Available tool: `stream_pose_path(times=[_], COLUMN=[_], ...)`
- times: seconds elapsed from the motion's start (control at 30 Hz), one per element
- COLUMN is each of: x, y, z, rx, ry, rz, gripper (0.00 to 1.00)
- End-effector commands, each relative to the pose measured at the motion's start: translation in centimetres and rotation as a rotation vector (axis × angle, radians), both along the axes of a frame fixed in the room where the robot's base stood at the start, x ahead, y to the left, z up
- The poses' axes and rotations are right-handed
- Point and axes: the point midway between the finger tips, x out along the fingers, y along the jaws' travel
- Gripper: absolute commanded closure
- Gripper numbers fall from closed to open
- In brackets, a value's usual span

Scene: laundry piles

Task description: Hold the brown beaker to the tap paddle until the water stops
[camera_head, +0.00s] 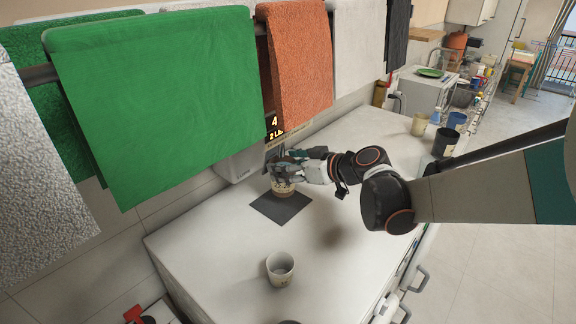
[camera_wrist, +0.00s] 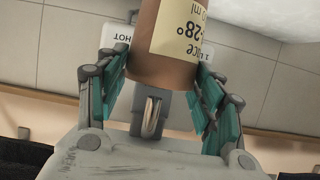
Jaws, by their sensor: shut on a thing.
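My gripper (camera_head: 284,170) is shut on the brown beaker (camera_head: 283,188), just in front of the dispenser (camera_head: 242,166) and above a dark mat (camera_head: 280,207). In the wrist view the gripper's teal-padded fingers (camera_wrist: 163,90) lie on both sides of the beaker (camera_wrist: 160,68), which has a cream label reading "28°". The wrist view is upside down, as the label text is inverted. The tap paddle and the beaker's mouth are hidden, so I cannot tell whether they touch or whether water runs. Part of a lit orange display (camera_head: 275,127) shows "4" and "2 L".
A pale cup (camera_head: 280,268) stands on the white counter (camera_head: 215,262) in front of the mat. Green (camera_head: 155,95) and orange (camera_head: 298,62) towels hang above the dispenser. More cups, including a black one (camera_head: 445,142), stand at the far right end.

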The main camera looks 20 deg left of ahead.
Motion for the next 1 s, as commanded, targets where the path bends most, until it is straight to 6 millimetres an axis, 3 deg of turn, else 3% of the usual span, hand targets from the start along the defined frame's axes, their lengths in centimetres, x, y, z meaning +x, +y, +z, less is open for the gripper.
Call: stream_pose_path(times=[0.27, 1.0], x=[-0.1, -1.5], y=[-0.2, -3.8], z=[0.0, 0.0], rx=[0.001, 0.000], ry=[0.000, 0.001], rz=[-0.001, 0.000], gripper=[0.62, 0.62])
